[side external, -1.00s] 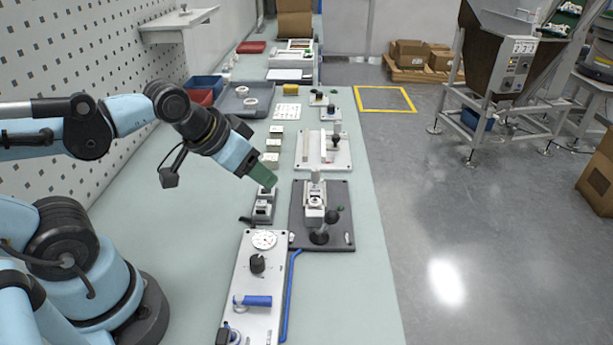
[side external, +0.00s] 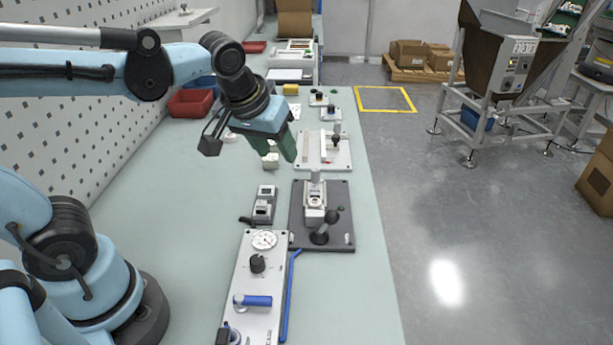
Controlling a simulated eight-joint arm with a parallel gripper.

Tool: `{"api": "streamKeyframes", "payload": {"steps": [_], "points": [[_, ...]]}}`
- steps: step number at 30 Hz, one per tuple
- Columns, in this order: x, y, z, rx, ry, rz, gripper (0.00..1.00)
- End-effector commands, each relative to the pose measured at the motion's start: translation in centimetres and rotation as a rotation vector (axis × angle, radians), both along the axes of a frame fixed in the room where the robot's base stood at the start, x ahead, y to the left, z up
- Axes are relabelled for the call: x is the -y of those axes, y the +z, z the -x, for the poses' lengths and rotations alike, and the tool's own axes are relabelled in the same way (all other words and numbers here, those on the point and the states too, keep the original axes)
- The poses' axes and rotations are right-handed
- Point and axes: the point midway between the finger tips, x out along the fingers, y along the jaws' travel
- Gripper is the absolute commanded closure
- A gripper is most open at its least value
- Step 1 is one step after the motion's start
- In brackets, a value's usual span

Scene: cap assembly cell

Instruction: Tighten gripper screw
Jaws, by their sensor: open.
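My gripper (side external: 288,147), with green fingers, hangs above the bench between the small pale blocks and the white plate with upright parts. It is open, and I see nothing between its fingers. A dark base plate (side external: 342,195) nearer the camera carries a white clamp-like fixture (side external: 314,204) with a black ball handle (side external: 331,216). My gripper is beyond this fixture and apart from it. A small grey two-part block (side external: 264,205) stands left of the dark plate. I cannot make out which part is the gripper screw.
A white panel (side external: 249,268) with a dial, black knob and blue handle lies in front. A white plate (side external: 341,160) with upright parts stands near my gripper. The left middle of the bench (side external: 180,200) is clear.

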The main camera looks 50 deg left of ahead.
Motion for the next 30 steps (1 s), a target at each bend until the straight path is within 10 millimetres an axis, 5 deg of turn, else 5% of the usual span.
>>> {"api": "streamKeyframes", "payload": {"steps": [15, 30], "points": [[2.2, 0.2, -9.3, -0.111, 0.727, -0.005, 0.52], [1.8, -2.8, -11.0, -0.092, 0.882, -0.023, 0.52]]}}
